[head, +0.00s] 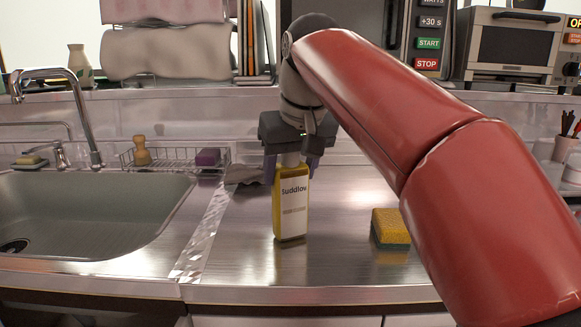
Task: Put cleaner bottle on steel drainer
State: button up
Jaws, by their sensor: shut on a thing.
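The cleaner bottle (291,210) is yellow with a white label and stands upright in the middle of the head view. My gripper (291,167) is above it, with its fingers on either side of the bottle's upper part, shut on it. The bottle's top is hidden by the gripper. Its base is at or just above the brushed steel surface (340,262); I cannot tell whether it touches. This flat steel surface beside the sink may be the steel drainer, but I cannot tell for sure.
A steel sink (110,225) is at the left. A wire rack (180,158) with a brush (142,151) and a purple sponge (208,157) is behind it. A grey cloth (245,174) lies behind the bottle. A yellow-green sponge (390,228) lies to its right. The steel in front is clear.

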jog(key=o, duration=1.7)
